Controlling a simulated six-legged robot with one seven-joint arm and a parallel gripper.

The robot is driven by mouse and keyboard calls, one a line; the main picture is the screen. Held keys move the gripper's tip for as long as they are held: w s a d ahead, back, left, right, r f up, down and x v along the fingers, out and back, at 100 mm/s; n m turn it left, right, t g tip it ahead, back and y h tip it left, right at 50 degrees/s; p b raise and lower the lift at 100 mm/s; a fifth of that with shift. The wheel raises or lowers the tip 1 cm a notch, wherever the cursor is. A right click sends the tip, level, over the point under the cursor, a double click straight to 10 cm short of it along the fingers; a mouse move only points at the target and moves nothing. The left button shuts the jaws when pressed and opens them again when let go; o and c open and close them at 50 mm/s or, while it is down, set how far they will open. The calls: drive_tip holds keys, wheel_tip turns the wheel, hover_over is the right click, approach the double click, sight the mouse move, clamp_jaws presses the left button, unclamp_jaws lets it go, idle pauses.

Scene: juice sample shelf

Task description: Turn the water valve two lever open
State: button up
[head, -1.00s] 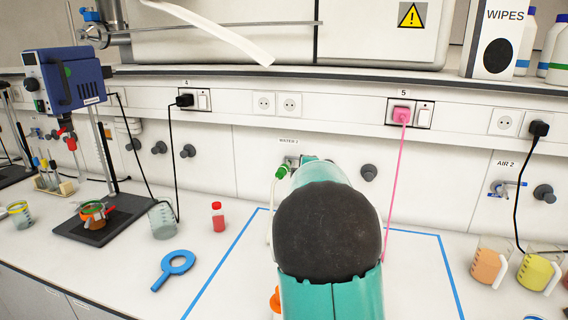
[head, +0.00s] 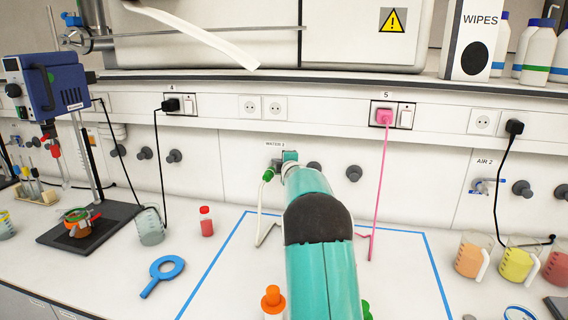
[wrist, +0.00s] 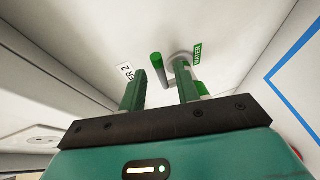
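The water valve sits on the back wall under the WATER 2 label (head: 274,144); in the head view my arm hides much of it, and a green part (head: 268,175) shows at its left. In the wrist view, a green bar (wrist: 157,65), apparently the lever, and the valve's pale round body (wrist: 179,58) with a green WATER tag lie just beyond the fingertips. My gripper (wrist: 160,76) is open, its two green fingers apart. The bar lines up with the gap; contact cannot be told. In the head view my gripper (head: 290,158) is at the wall, mostly hidden.
A pink cable (head: 384,185) hangs right of my arm. An orange-capped bottle (head: 273,301) stands left of the arm inside the blue-outlined area.

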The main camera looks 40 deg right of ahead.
drive_tip(key=shift+x, duration=0.85)
drive_tip(key=shift+c, duration=0.4)
clamp_jaws()
drive_tip(key=shift+a, duration=0.1)
drive_tip(key=shift+a, duration=0.15)
